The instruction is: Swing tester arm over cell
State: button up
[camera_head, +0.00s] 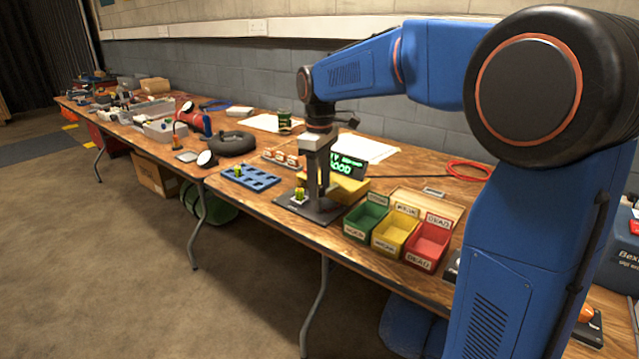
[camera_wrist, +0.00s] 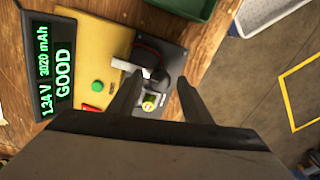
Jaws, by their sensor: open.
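The tester has a yellow body (camera_wrist: 100,60) with a green button and a red one. My gripper (camera_wrist: 158,84) is open, pointing down over the plate; contact cannot be told.
Green (camera_head: 363,218), yellow (camera_head: 395,235) and red (camera_head: 428,246) bins stand right of the tester. A blue cell tray (camera_head: 262,182) lies to its left. The table's front edge is close to the plate.

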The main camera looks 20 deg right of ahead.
grip_shut()
jog(key=n, duration=0.4)
jog(key=shift+n, duration=0.3)
jog(key=n, duration=0.4)
jog(key=shift+n, duration=0.3)
jog(key=n, duration=0.4)
jog(key=shift+w+n, duration=0.1)
jog(key=shift+n, duration=2.3)
